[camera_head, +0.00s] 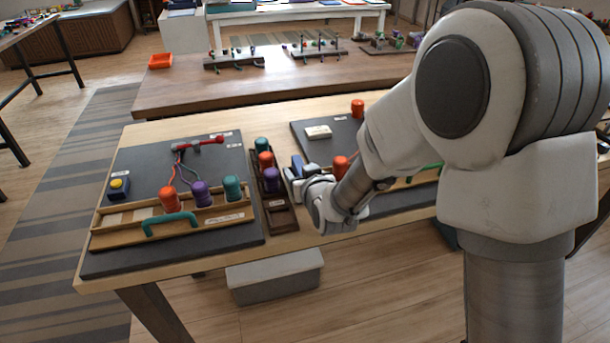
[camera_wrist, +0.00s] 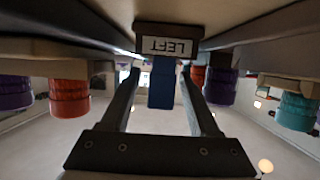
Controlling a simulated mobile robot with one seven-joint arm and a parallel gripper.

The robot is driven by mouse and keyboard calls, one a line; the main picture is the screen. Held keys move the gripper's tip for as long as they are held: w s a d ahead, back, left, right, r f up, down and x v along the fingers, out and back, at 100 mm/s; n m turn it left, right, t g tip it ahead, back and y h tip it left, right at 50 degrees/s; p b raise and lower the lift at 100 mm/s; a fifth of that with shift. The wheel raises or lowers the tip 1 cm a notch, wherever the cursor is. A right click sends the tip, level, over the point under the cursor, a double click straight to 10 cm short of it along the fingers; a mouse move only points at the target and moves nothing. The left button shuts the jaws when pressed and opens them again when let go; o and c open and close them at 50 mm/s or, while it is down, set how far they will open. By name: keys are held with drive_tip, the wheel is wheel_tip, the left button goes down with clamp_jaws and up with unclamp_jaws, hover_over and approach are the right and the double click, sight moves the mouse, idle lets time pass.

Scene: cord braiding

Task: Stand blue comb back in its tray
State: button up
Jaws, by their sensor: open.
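My gripper (camera_head: 297,177) is open, low over the middle of the table, just right of the dark wooden tray (camera_head: 281,221). In the wrist view its two fingers (camera_wrist: 160,88) stand apart on either side of a blue block-like piece (camera_wrist: 162,88), probably the blue comb, with gaps showing beside it. In the head view a small blue piece (camera_head: 297,163) shows at the fingers, partly hidden by them. Its teeth cannot be made out. A label reading LEFT (camera_wrist: 168,46) appears upside down by the blue piece in the wrist view.
The dark tray holds teal, red and purple spools (camera_head: 271,180) close to my gripper. A light wooden tray (camera_head: 110,237) at left holds more spools and a teal arched piece (camera_head: 170,220). A white block (camera_head: 318,132) lies on the right dark mat.

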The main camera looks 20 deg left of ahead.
drive_tip(key=v, duration=1.2)
drive_tip(key=shift+a+p, duration=0.1)
drive_tip(key=shift+p, duration=0.25)
drive_tip(key=shift+f+b, duration=0.25)
drive_tip(key=shift+b, duration=1.25)
drive_tip(key=b, duration=0.4)
drive_tip(key=shift+s+d+r, duration=0.25)
drive_tip(key=shift+s, duration=0.1)
drive_tip(key=b, duration=0.1)
drive_tip(key=s+b, duration=0.1)
drive_tip(key=b, duration=0.1)
drive_tip(key=shift+d+r, duration=0.15)
drive_tip(key=shift+d, duration=0.15)
drive_tip(key=shift+s+d+r+b, duration=0.15)
drive_tip(key=shift+s+b, duration=0.1)
drive_tip(key=shift+b, duration=0.2)
drive_tip(key=s+d+m+g+h, duration=0.2)
drive_tip(key=s+d, duration=0.3)
drive_tip(key=d, duration=0.3)
drive_tip(key=s+d+f+m+g+h, duration=0.1)
drive_tip(key=s+d+m+g+h, duration=0.15)
drive_tip(key=s+d, duration=0.4)
drive_tip(key=s+d+m+g+h, duration=0.2)
drive_tip(key=s+d+h, duration=0.1)
drive_tip(key=d, duration=0.7)
wheel_tip(320, 180, up, 28)
drive_tip(key=p, duration=2.9)
drive_tip(key=shift+s, duration=0.2)
